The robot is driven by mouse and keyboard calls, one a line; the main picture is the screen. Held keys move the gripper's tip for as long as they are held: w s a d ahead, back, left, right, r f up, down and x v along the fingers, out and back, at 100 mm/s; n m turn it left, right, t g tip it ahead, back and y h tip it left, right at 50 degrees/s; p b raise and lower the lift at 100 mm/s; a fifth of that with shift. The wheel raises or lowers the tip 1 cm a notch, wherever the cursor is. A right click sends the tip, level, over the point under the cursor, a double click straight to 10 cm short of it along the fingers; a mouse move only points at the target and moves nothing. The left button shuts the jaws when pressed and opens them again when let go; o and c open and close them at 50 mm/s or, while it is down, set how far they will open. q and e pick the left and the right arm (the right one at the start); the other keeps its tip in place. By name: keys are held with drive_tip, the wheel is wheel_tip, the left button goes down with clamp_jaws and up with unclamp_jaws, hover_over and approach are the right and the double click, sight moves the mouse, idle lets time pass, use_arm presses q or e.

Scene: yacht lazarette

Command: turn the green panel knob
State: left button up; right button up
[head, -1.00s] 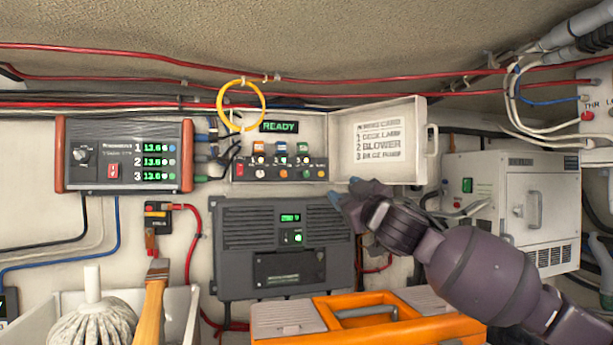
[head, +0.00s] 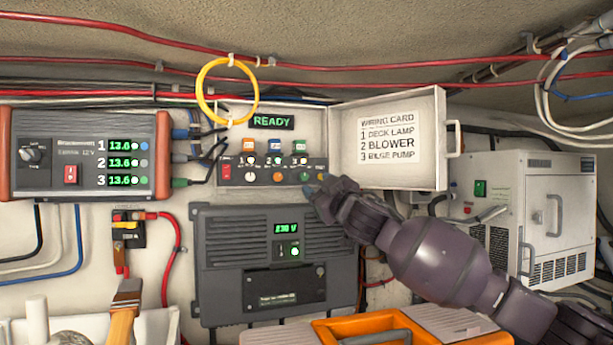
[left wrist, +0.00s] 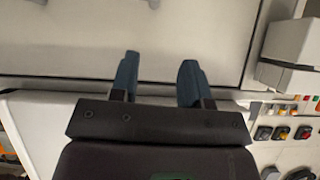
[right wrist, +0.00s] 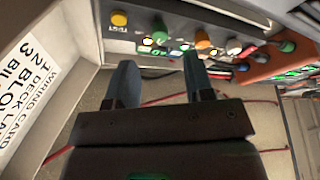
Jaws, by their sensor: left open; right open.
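The green knob (head: 304,177) is on the dark lower strip of the open panel box, between an orange knob (head: 277,177) and a yellow button (head: 320,178). It also shows in the right wrist view (right wrist: 160,31), ahead of the gap between my fingers. My right gripper (head: 317,188) is open and empty, just below and right of the green knob, apparently not touching it. Its two blue fingertips show in the right wrist view (right wrist: 159,64). My left gripper (left wrist: 159,68) is outside the head view. In the left wrist view it is open and empty before a pale surface.
The panel's lid (head: 388,140) stands open at right, bearing a wiring card. A yellow ring (head: 203,92) hangs at the panel's upper left. A grey inverter (head: 275,255) is below, an orange toolbox (head: 365,325) at front, a power supply (head: 80,152) at left.

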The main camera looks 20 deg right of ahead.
sight(305, 177)
drive_tip(key=shift+p+x, duration=0.8)
drive_tip(key=shift+x, duration=2.1)
clamp_jaws()
drive_tip(key=shift+n, duration=0.3)
drive_tip(key=n, duration=0.2)
drive_tip(key=n+g+y, duration=0.1)
drive_tip(key=n, duration=0.1)
drive_tip(key=shift+d+r+y, duration=0.1)
drive_tip(key=shift+r+y, duration=0.1)
drive_tip(key=shift+y, duration=0.1)
drive_tip(key=shift+n+g+y, duration=0.25)
drive_tip(key=shift+n+g, duration=0.4)
drive_tip(key=shift+n, duration=0.85)
drive_tip(key=shift+n+g+y, duration=0.25)
drive_tip(key=shift+n+g, duration=0.4)
drive_tip(key=shift+n, duration=0.85)
